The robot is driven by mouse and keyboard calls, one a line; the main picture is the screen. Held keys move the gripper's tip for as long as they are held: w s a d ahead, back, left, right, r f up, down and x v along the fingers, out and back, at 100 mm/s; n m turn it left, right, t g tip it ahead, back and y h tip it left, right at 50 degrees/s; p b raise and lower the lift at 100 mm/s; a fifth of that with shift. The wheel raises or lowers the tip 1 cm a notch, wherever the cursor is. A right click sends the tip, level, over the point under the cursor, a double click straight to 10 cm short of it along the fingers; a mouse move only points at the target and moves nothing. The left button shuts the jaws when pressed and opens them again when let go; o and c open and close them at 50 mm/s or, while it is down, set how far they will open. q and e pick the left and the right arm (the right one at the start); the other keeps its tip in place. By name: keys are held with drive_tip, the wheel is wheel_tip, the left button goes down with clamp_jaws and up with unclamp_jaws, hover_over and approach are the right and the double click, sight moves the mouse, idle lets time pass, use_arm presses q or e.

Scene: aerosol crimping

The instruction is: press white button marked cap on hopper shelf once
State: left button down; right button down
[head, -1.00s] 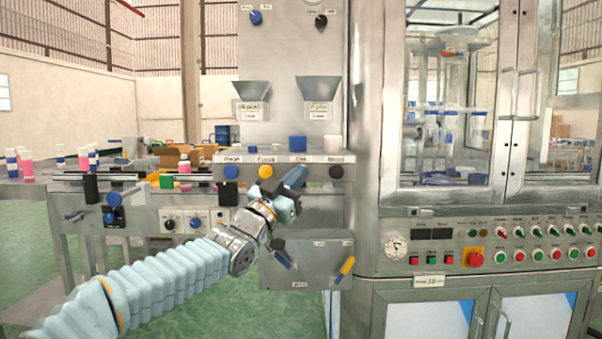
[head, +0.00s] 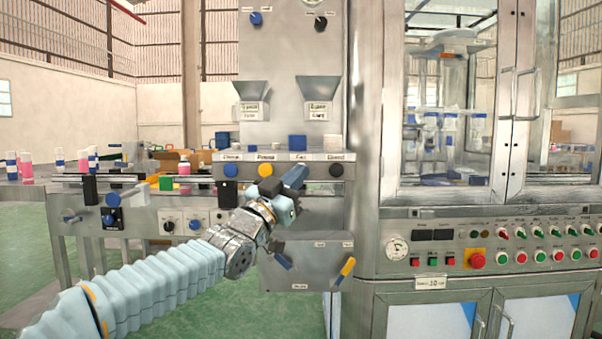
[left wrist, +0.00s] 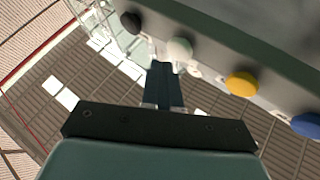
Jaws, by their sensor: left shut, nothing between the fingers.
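The hopper shelf (head: 225,157) has labelled buttons below its front edge. The white button (left wrist: 179,48) shows in the left wrist view between the black button (left wrist: 131,22) and the yellow button (left wrist: 241,84). In the head view the white button is hidden behind my left gripper (head: 297,175). This gripper is shut and empty, and its fingers point up at the shelf front. In the left wrist view the fingertips (left wrist: 162,66) are right by the white button; I cannot tell whether they touch it. My right gripper is not in view.
The blue button (head: 231,170) is at the left of the row. A blue block (head: 297,142) sits on the shelf, with two hoppers above. A control panel (head: 530,240) with several buttons is right.

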use_arm(q)
drive_tip(key=s+b, duration=0.4)
drive_tip(key=s, duration=0.1)
idle(0.5)
